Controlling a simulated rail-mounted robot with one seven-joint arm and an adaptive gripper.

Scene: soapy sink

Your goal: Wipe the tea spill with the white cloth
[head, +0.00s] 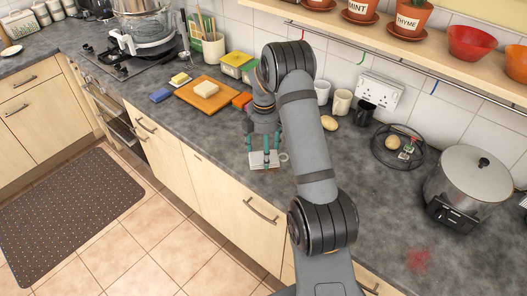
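A small white folded piece that looks like the cloth (263,165) is on the grey counter near its front edge, left of my arm. My gripper (264,157) points down right over it, with its teal fingers spread across its top. I cannot tell whether the fingers touch or grip it. A reddish splattered stain (418,259), the only spill I see, lies on the counter at the lower right, well away from my gripper.
A steel pot (472,186) stands behind the stain, and a dark round rack (398,150) lies left of it. An orange board (205,94) lies left of my gripper. A small pale ring-like thing (284,157) is beside the cloth. The counter between rack and stain is mostly clear.

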